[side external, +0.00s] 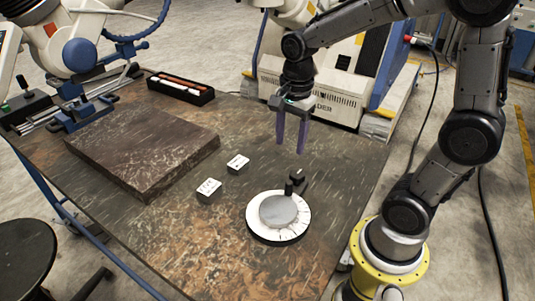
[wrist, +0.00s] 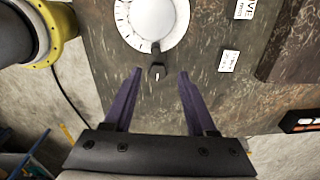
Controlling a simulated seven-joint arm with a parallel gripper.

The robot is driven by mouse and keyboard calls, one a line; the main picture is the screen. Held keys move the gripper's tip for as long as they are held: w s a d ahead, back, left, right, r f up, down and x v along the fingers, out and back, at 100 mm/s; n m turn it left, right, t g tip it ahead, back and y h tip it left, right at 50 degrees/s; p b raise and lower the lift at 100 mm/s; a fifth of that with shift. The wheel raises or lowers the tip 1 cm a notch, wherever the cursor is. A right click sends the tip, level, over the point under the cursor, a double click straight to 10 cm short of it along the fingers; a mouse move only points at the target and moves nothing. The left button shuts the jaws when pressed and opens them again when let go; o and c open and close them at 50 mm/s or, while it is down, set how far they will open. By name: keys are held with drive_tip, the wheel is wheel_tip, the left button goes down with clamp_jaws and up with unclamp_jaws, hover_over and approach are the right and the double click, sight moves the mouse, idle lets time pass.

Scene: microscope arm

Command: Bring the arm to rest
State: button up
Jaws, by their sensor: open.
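My gripper (side external: 291,130) is open and empty, with its two purple fingers pointing down above the right half of the table. In the wrist view its fingers (wrist: 157,80) are spread apart with bare table surface between them. A round white dial (side external: 278,216) with dark tick marks and a grey disc on it lies on the table, in front of my gripper. A dark knob or handle (side external: 296,182) stands at the dial's far edge. The dial also shows at the top of the wrist view (wrist: 150,20), with the dark knob (wrist: 157,71) just beyond the fingertips.
Two small white labelled blocks (side external: 208,188) (side external: 238,163) lie left of the dial. A thick dark stone slab (side external: 145,150) covers the table's left. A black tray with rods (side external: 180,88) lies at the back. A white machine (side external: 320,95) stands behind the table. The table's front is clear.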

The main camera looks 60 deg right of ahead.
drive_tip(key=s+a+r+n+t, duration=0.2)
drive_tip(key=s+n, duration=0.4)
drive_tip(key=n, duration=0.3)
drive_tip(key=s+a+r+n+t, duration=0.2)
drive_tip(key=s+n, duration=0.4)
drive_tip(key=n, duration=0.3)
drive_tip(key=shift+a+r+n+t, duration=0.2)
drive_tip(key=shift+r+n+t, duration=0.25)
drive_tip(key=shift+r, duration=0.7)
drive_tip(key=shift+s, duration=0.1)
